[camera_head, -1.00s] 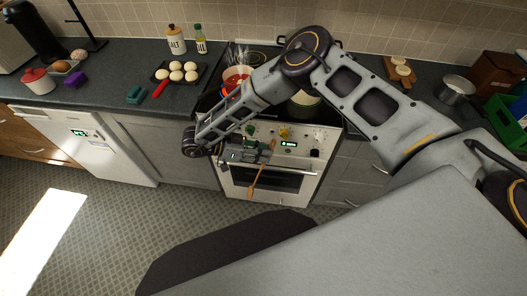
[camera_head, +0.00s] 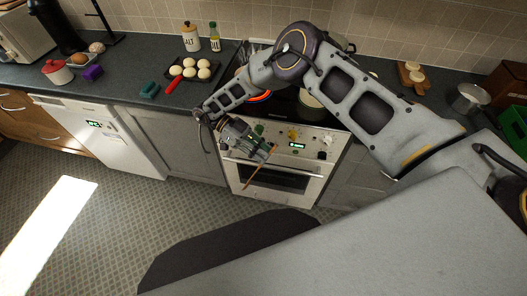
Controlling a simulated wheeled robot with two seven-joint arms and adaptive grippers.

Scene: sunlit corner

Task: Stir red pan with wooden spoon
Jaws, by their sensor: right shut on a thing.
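My right gripper (camera_head: 266,152) is in front of the oven, below the level of the hob. It is shut on the wooden spoon (camera_head: 252,178), which hangs slanting down and to the left in front of the oven door. The red pan (camera_head: 262,98) is on the hob, mostly hidden behind my right forearm; only a bit of red shows below the arm. The spoon is apart from the pan, nearer to me and lower. My left gripper is out of view.
A pale pot (camera_head: 311,103) stands on the hob right of my arm. A metal pot (camera_head: 469,97) is far right.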

